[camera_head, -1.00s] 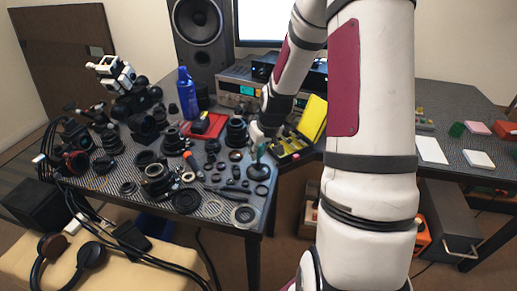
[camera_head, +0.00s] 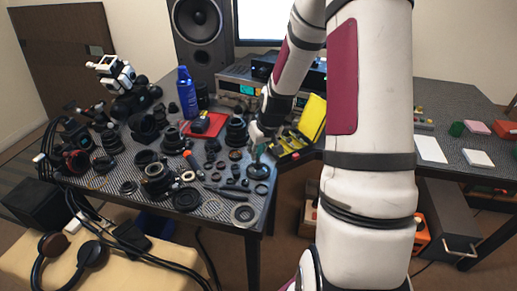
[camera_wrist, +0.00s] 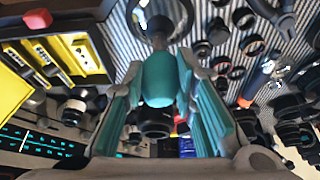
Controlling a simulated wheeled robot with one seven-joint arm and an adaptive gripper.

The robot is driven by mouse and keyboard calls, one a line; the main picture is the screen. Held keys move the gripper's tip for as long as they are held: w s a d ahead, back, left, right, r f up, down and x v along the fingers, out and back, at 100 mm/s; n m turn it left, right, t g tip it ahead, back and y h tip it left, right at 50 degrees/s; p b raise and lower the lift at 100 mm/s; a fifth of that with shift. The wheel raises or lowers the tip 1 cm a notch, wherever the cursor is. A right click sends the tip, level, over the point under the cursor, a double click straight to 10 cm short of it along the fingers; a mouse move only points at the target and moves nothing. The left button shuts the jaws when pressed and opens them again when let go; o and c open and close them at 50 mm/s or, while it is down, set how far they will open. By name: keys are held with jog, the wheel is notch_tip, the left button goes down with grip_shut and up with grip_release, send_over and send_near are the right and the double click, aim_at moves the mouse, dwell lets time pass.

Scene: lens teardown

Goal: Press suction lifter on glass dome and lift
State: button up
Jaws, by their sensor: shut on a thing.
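My gripper (camera_wrist: 160,75) is shut on the teal handle of the suction lifter (camera_wrist: 160,88) in the wrist view. A round, shiny rim with a pale centre (camera_wrist: 160,10) shows beyond the handle's far end; I cannot tell whether it is the lifter's cup or the glass dome. In the head view the lifter (camera_head: 257,155) is a small teal shape below my gripper (camera_head: 258,136), just above a dark round piece (camera_head: 258,171) near the table's right edge. Whether the lifter touches the glass is too small to tell.
Many lens parts crowd the dark table (camera_head: 225,229), with rings at its front edge. A yellow-lidded case (camera_head: 312,118) stands close to my gripper on the right.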

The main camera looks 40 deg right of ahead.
jog(key=shift+r+p, duration=3.5)
jog(key=shift+r, duration=2)
jog(key=shift+a, duration=0.1)
